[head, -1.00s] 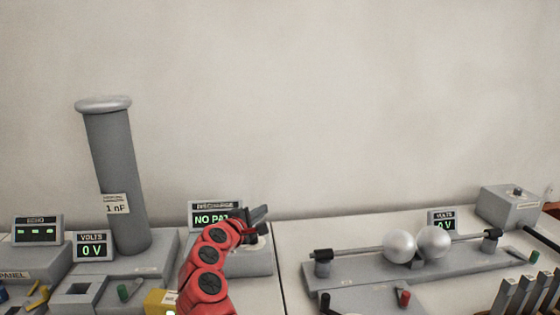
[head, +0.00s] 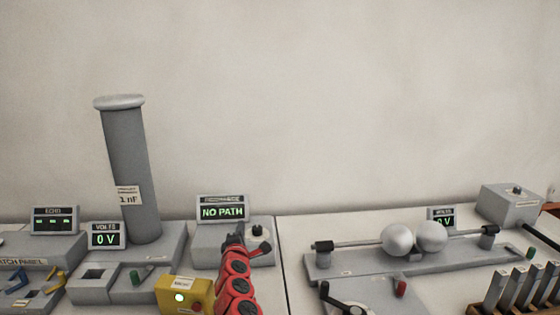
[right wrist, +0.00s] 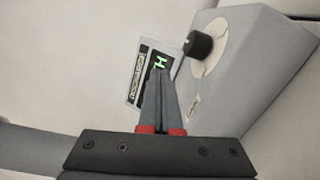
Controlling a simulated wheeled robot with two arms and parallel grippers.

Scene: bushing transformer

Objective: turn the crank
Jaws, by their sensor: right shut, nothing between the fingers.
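A small crank (head: 338,299) with a black handle and a light arm shows at the bottom edge of the head view, on a grey base in front of the sphere stand. Its lower part is cut off by the frame. My right gripper (head: 235,241) is left of the crank, in front of the grey box with the NO PATH display. In the right wrist view its fingers (right wrist: 160,76) are together and empty, pointing towards that display. The crank does not show in the right wrist view. My left gripper is not in view.
The NO PATH display (head: 222,210) and a black knob (head: 257,231) are on a grey box (head: 208,246). A yellow box (head: 180,294) stands left of my arm. Two metal spheres (head: 398,239) are on a stand at right. A tall grey column (head: 130,180) stands at left.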

